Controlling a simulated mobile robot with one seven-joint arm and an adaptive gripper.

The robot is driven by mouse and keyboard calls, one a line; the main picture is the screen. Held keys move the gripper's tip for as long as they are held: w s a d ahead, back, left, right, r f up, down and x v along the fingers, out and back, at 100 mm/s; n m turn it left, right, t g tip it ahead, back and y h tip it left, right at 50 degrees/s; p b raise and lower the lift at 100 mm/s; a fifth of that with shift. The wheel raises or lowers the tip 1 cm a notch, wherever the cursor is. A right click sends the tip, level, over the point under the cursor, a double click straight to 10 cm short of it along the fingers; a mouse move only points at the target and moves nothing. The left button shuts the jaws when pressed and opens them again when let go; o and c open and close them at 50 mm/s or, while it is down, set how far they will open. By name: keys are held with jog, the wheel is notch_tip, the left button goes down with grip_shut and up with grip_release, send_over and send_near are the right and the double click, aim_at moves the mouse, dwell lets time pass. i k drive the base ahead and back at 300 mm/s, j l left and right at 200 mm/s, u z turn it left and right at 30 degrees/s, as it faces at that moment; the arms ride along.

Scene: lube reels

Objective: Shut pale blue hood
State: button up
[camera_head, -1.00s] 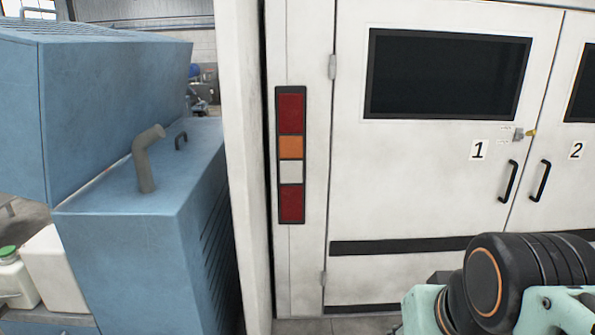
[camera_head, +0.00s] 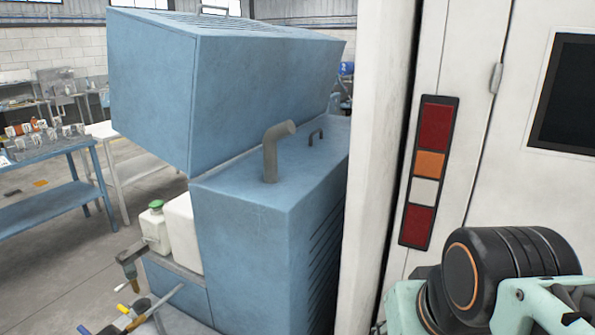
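The pale blue hood (camera_head: 240,85) is the upper box of a blue cabinet in the head view. It is raised and tilted, with its left side lifted clear above white containers. A handle (camera_head: 214,9) shows on its top edge. The blue cabinet body (camera_head: 262,240) stands below and to the right of it, with a grey bent pipe (camera_head: 273,150) and a small dark handle on top. Part of my arm shows at the lower right, apart from the hood. My gripper is not in view.
A white vehicle (camera_head: 385,150) with a red and orange light strip (camera_head: 428,172) stands close on the right. White containers (camera_head: 183,230) and hose nozzles (camera_head: 128,268) are at the cabinet's left. A blue table (camera_head: 45,205) with small items is further left. Open floor lies between.

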aim_at(201, 103)
jog(key=i+l+u, duration=0.4)
jog(key=u, duration=0.25)
jog(key=i+l, duration=0.15)
jog(key=l, duration=0.2)
jog(key=i+l, duration=0.15)
jog(key=l, duration=0.2)
jog(key=i+l, duration=0.1)
jog(key=l, duration=0.3)
jog(key=i+l, duration=0.15)
jog(key=l, duration=0.2)
jog(key=i+l, duration=0.15)
jog(key=l, duration=0.2)
jog(key=l+u, duration=0.2)
jog(key=u, duration=0.9)
